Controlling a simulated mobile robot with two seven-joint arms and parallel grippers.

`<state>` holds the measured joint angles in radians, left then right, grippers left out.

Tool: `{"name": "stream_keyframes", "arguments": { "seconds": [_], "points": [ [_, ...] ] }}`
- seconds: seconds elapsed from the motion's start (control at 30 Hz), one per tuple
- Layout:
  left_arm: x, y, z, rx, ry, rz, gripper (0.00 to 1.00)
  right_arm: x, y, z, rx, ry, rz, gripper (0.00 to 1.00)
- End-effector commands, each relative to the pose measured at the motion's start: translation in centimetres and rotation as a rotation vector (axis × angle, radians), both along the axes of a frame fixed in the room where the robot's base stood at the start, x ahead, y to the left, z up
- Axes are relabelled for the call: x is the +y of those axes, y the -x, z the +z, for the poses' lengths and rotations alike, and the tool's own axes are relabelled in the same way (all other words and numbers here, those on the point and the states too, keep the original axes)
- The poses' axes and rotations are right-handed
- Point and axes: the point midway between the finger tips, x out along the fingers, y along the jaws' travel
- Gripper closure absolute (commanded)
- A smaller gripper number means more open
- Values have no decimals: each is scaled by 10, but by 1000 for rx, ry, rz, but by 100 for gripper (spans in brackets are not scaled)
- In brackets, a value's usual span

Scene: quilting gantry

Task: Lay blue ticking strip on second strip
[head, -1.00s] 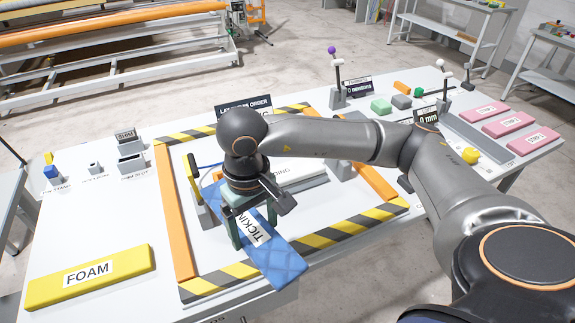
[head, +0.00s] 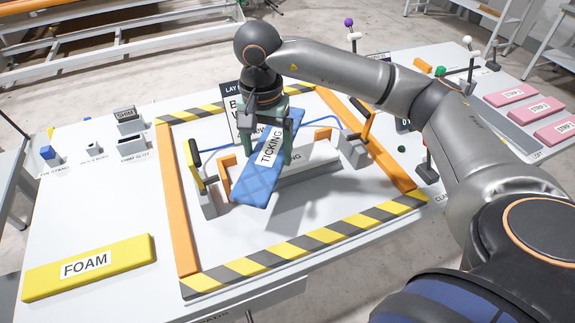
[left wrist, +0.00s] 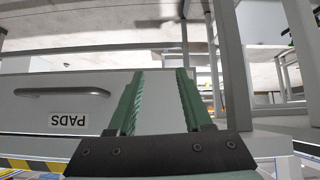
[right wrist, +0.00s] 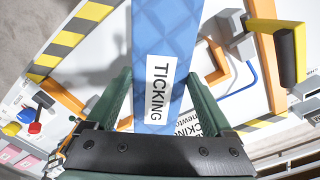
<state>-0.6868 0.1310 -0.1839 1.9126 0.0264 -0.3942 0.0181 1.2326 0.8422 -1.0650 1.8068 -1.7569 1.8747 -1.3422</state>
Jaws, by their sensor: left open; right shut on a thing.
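The blue ticking strip (head: 259,183), quilted with a white TICKING label, is held by my right gripper (head: 270,150). It runs diagonally over the middle of the striped frame, above a white strip (head: 318,153) whose label is partly hidden and ends in "NG". It seems raised, and I cannot tell if its lower end touches anything. In the right wrist view, the blue strip (right wrist: 165,45) runs between the fingers of my right gripper (right wrist: 160,80). My left gripper (left wrist: 160,72) is open and empty, facing a grey drawer front labelled PADS (left wrist: 68,120). It is not in the head view.
A yellow FOAM block (head: 88,268) lies front left. Pink strips (head: 533,109) lie at right. An order board (head: 231,98) stands behind.

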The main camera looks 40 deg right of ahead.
Motion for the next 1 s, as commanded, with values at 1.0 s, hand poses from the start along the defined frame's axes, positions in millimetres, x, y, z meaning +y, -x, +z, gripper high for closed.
{"name": "stream_keyframes", "arguments": {
  "seconds": [1.0],
  "points": [
    [0,-5,-14,-11,0,0,50,-50,-41,-52,-4,-22,-887,68]
  ]
}}
